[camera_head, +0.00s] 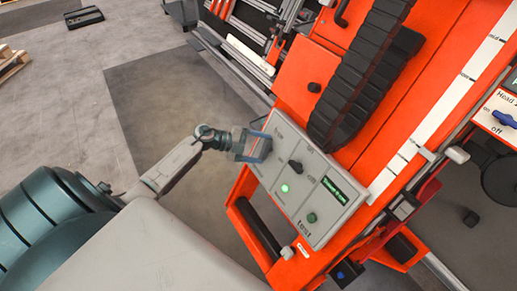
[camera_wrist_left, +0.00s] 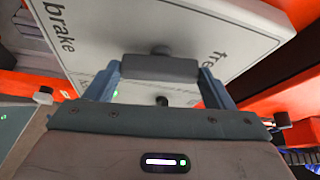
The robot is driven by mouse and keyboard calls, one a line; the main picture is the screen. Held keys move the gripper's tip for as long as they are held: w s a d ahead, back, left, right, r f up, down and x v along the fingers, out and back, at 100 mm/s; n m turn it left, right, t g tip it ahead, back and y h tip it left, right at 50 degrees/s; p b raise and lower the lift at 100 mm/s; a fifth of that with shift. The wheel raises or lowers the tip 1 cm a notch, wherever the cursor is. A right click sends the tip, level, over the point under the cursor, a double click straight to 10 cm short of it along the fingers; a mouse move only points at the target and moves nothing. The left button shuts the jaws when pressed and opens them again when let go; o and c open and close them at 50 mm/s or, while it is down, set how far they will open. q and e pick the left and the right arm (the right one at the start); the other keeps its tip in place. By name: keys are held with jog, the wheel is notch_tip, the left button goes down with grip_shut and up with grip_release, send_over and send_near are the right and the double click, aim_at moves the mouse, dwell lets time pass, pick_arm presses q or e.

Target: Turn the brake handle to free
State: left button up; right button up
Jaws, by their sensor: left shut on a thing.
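The grey control panel (camera_head: 322,232) is fixed to the orange machine. It also fills the top of the left wrist view (camera_wrist_left: 215,28), with "brake" lettered at left and "free" at right. My left gripper (camera_head: 262,146) is at the panel's upper left edge. In the left wrist view its two fingers (camera_wrist_left: 160,82) stand at either end of a dark grey bar, the brake handle (camera_wrist_left: 160,69), and are shut on it. A round hub shows behind the handle. In the head view the gripper hides the handle. The handle's exact setting cannot be told. My right gripper is not in view.
The panel also carries a black knob (camera_head: 295,167), a lit green lamp (camera_head: 284,188), a green display (camera_head: 341,190) and a green button (camera_head: 311,217). A black cable chain (camera_head: 362,72) runs above it. A black bar handle (camera_head: 258,229) is below. Open floor lies left.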

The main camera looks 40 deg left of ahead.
pick_arm(q)
jog(key=shift+m+g, duration=0.3)
jog(key=shift+m, duration=1)
jog(key=o, duration=1)
jog(key=shift+r, duration=0.1)
